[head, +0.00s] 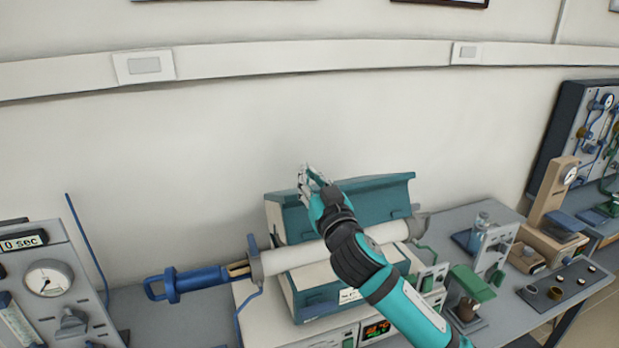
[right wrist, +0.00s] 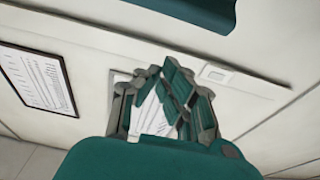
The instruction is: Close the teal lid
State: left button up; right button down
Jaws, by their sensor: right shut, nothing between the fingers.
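The teal lid (head: 383,199) of the tube furnace stands open and raised behind a pale horizontal tube (head: 290,259). The furnace body (head: 316,300) is teal and white and sits below the tube. My right arm crosses in front of the lid and hides its middle. My right gripper (head: 308,177) is at the height of the lid's top edge, against the wall in the picture; I cannot tell whether it touches the lid. In the right wrist view its fingers (right wrist: 172,92) are shut and empty. A teal piece, perhaps the lid (right wrist: 190,10), shows at the top there. My left gripper is not in view.
A blue handle (head: 173,283) sticks out left of the tube. A gauge panel (head: 45,279) stands at far left. A glass bottle (head: 479,231) and a green-topped device (head: 472,284) stand at right.

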jog(key=p+x, duration=0.1)
jog(key=x, duration=0.2)
jog(key=shift+w+a+r, duration=0.2)
jog(key=shift+a+r, duration=0.05)
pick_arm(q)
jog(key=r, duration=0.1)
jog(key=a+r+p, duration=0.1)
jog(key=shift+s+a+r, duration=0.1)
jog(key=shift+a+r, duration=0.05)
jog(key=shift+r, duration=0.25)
pick_arm(e)
jog(key=f, duration=0.1)
jog(key=s+f, duration=0.2)
jog(key=f, duration=0.1)
jog(key=shift+d, duration=0.4)
jog(key=shift+w, duration=0.1)
